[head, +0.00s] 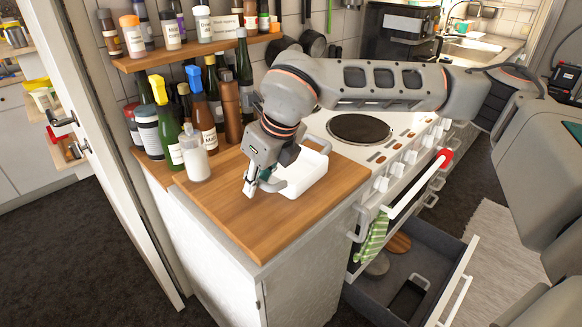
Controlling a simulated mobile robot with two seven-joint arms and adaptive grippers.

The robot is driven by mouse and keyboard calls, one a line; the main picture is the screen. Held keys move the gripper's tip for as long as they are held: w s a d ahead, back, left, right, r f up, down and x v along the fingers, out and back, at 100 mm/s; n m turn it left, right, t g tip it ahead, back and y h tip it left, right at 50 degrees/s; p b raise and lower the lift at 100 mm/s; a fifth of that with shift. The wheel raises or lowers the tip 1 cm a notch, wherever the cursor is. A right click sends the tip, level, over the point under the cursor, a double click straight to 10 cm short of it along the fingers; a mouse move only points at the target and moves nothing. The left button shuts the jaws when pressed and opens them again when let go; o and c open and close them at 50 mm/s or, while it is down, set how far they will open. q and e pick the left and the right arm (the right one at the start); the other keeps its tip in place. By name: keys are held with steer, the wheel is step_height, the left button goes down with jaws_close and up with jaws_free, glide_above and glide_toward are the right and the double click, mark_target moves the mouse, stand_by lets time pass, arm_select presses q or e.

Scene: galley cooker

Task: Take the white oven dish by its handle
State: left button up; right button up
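The white oven dish (304,174) sits on the wooden worktop (240,222), left of the cooker. My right gripper (258,188) points down at the dish's left end, over the wood. Its two fingers look spread, with a teal pad showing between them. The near finger is left of the dish, and the other is close against the dish's end. The handle at that end is mostly hidden by the fingers, and I cannot tell whether they touch it. My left gripper is not in view.
A spice shelf (190,52) hangs above. The cooker (375,145) is at right, with an open drawer (400,285) below. The worktop's front is clear.

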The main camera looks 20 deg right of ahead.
jaws_close()
steer(key=shift+r, duration=0.1)
